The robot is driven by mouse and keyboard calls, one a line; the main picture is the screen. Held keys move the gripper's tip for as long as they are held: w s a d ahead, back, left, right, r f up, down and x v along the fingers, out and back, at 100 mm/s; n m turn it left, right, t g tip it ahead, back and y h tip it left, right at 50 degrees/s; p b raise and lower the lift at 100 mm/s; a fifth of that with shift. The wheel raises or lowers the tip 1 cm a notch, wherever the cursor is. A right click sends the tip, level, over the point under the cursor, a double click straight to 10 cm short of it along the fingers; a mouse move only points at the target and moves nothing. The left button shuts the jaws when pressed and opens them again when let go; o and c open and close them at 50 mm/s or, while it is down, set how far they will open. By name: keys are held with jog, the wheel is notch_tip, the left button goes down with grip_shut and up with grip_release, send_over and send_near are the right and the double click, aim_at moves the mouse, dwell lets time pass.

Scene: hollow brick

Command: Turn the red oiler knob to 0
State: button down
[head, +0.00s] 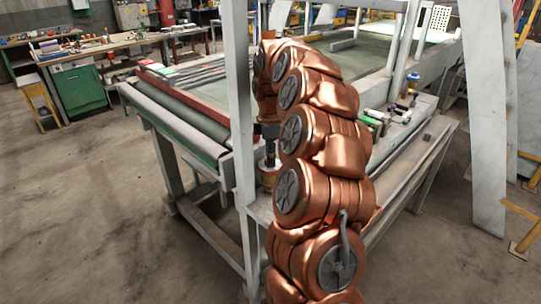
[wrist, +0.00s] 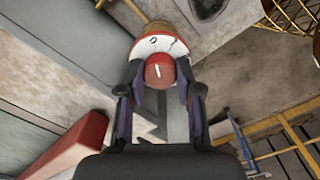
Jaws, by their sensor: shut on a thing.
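The red oiler knob (wrist: 159,72) is round with a short white line on its face. In the wrist view it sits between the fingertips of my gripper (wrist: 160,83), which is shut on it from both sides. The white dial (wrist: 141,48) behind the knob carries dark marks; one looks like a 0 and sits above the knob, slightly left. The white line points up, roughly toward that mark; exact alignment is hard to tell. In the head view my gripper (head: 268,133) points down over the oiler (head: 269,178) at the machine's edge; my arm hides part of it, and the knob is not clear there.
A blue-topped fitting (head: 412,80) and small parts lie on the machine's right side. A workbench (head: 110,48) is at back left. The floor (head: 80,200) at left is clear.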

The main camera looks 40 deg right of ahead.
jog(key=c, duration=0.8)
grip_release()
jog(key=shift+o, duration=0.2)
jog(key=shift+r, duration=0.1)
notch_tip(320, 180, up, 12)
dwell(0.6)
